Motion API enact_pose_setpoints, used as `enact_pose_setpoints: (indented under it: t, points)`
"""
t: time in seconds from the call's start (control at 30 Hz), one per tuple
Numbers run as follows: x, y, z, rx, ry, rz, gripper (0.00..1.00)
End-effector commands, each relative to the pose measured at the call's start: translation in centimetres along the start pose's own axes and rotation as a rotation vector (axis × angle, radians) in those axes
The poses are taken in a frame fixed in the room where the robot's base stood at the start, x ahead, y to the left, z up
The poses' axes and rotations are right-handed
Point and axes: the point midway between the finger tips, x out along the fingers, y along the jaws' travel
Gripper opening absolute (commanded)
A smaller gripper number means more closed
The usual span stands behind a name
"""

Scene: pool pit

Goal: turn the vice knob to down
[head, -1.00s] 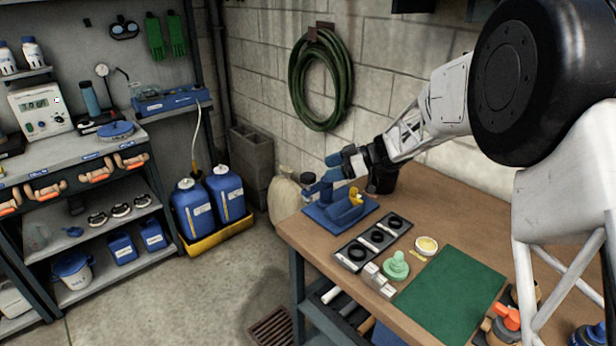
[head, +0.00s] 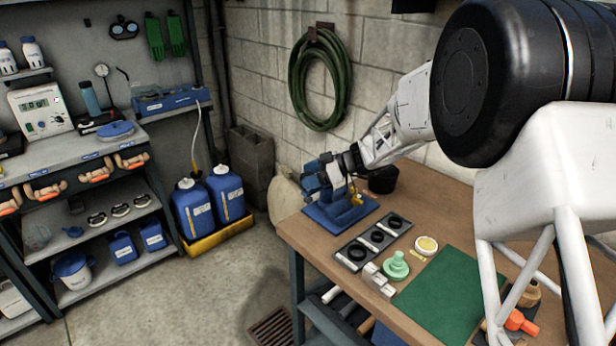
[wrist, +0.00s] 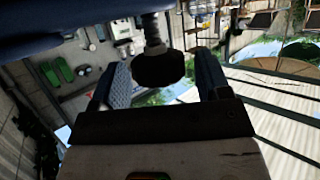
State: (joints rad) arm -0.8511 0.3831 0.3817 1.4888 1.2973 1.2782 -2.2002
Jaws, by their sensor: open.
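The blue vice (head: 340,214) stands on the far left corner of the wooden workbench, partly hidden behind my gripper. My gripper (head: 318,178) is at the vice, its fingers pointing left and away from me. In the wrist view my gripper (wrist: 160,85) is open, with one finger on each side of a dark round knob (wrist: 158,68) on a threaded shaft. The knob sits between the fingers, with a visible gap on both sides. The blue vice body (wrist: 60,35) fills the upper left of that view. The knob's turn position cannot be told.
A black tray with rings (head: 375,240), a pale green round piece (head: 396,266), small metal blocks (head: 376,280) and a green mat (head: 445,295) lie nearer on the bench. A dark pot (head: 383,180) stands behind the vice. A hose (head: 320,80) hangs on the wall.

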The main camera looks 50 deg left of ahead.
Motion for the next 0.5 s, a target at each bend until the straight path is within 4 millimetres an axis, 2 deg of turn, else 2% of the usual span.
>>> enact_pose_setpoints:
  t: [0.13, 0.43, 0.5]
  points:
    - [0.69, -0.03, -0.03, 0.000, 0.000, -0.001, 0.70]
    - [0.76, -0.02, -0.02, 0.000, 0.000, 0.000, 0.70]
    - [0.75, -0.02, -0.02, 0.000, 0.000, 0.000, 0.59]
